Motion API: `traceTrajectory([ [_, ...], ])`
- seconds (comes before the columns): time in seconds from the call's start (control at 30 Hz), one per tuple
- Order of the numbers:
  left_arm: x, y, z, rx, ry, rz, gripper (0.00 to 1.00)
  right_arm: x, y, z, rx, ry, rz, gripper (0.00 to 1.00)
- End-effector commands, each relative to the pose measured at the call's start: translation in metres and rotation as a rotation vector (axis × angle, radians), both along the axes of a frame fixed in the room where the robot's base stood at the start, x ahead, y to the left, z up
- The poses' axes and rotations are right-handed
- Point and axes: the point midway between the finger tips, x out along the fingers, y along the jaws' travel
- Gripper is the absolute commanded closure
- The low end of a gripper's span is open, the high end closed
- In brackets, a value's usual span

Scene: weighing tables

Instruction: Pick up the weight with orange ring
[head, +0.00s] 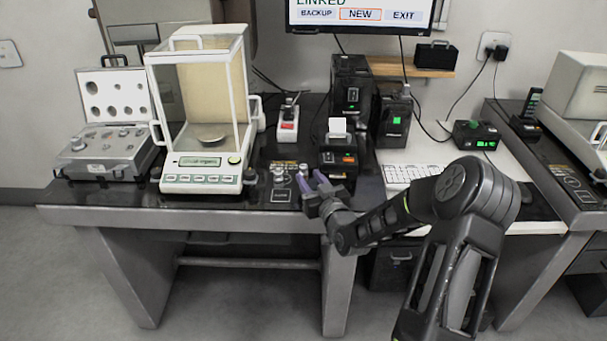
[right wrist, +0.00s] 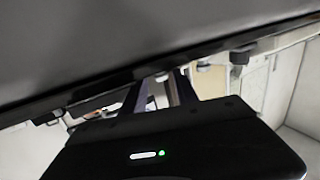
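Small metal weights stand on the dark table right of the balance: one (head: 279,175) near a marked square, another (head: 304,171) just behind my right gripper's fingertips. They are too small to tell which has an orange ring. My right gripper (head: 311,180) has purple-tipped fingers spread apart, near the table's front edge. I see nothing held between them. In the right wrist view the fingers (right wrist: 162,92) also stand apart, and a dark table underside or edge fills the top. My left gripper is not in view.
The glass-walled balance (head: 200,178) stands left of the weights. An open weight case (head: 105,150) lies further left. A small printer (head: 339,158) stands close behind my right gripper. A keyboard (head: 412,173) lies to the right. The table's front edge (head: 200,218) is close to my right gripper.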

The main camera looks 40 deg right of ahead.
Motion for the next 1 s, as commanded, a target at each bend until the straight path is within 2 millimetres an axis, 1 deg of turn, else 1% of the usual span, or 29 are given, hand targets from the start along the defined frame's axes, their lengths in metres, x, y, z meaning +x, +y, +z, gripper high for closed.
traceTrajectory([
  [0.07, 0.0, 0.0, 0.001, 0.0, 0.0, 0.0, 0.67, 0.001, 0.0, 0.0, 0.0, 0.0, 0.0, 0.64],
  [0.17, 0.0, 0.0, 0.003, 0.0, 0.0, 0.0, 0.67, 0.009, -0.002, 0.0, 0.0, 0.0, 0.0, 0.64],
  [0.4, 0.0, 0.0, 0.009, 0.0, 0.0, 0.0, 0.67, 0.042, -0.011, -0.002, 0.002, -0.001, 0.0, 0.64],
  [0.5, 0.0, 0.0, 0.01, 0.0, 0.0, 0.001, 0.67, 0.049, -0.013, -0.003, 0.001, 0.0, 0.0, 0.64],
  [1.0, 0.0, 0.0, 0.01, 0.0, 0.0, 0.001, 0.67, 0.05, -0.013, -0.003, 0.0, 0.0, 0.0, 0.64],
])
